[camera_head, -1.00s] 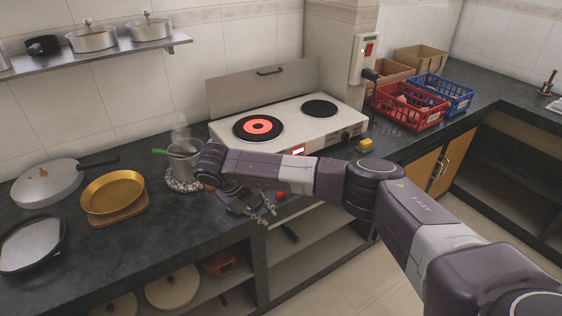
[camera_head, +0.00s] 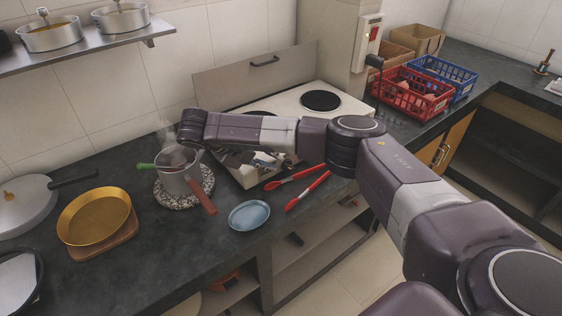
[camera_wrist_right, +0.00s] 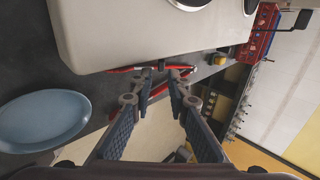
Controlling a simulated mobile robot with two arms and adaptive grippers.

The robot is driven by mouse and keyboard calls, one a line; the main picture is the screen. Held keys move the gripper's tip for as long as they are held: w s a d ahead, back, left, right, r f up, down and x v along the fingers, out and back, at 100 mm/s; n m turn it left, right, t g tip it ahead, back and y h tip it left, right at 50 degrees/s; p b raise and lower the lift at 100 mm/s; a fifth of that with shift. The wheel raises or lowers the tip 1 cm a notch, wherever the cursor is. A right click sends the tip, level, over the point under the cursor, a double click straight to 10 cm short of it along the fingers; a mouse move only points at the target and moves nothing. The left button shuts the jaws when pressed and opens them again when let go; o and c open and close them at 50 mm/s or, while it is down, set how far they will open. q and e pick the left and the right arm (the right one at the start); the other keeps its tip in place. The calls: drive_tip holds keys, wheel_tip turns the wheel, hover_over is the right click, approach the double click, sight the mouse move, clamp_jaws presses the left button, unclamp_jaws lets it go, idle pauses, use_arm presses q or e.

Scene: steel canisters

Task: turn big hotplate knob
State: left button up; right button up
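The white hotplate (camera_head: 288,106) stands at the back of the counter. Its right burner (camera_head: 320,101) is dark; my arm mostly covers the left one. Its front and any big knob are hidden behind my right arm in the head view. In the right wrist view, the hotplate body (camera_wrist_right: 125,35) fills the upper left, and I cannot make out a knob. My right gripper (camera_head: 258,158) is at the hotplate's front, low over the counter edge. Its fingertips (camera_wrist_right: 161,73) are apart with nothing held between them. My left gripper is out of view.
A steaming pot (camera_head: 177,175) sits on a speckled trivet left of my gripper. A blue plate (camera_head: 249,215) and red-handled utensils (camera_head: 310,188) lie near the front edge. A gold pan (camera_head: 95,215) is at left, red (camera_head: 405,95) and blue (camera_head: 455,75) baskets at right.

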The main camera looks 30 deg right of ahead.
sight(287, 167)
drive_tip(key=d+f, duration=0.2)
drive_tip(key=d, duration=0.1)
drive_tip(key=shift+s+d+f+p, duration=0.1)
drive_tip(key=shift+s+f+p, duration=0.15)
drive_tip(key=shift+s+p, duration=0.1)
drive_tip(key=shift+x, duration=1.1)
drive_tip(key=shift+w+f, duration=0.2)
drive_tip(key=shift+f, duration=0.05)
drive_tip(key=shift+d+f, duration=0.1)
drive_tip(key=shift+d, duration=0.05)
clamp_jaws()
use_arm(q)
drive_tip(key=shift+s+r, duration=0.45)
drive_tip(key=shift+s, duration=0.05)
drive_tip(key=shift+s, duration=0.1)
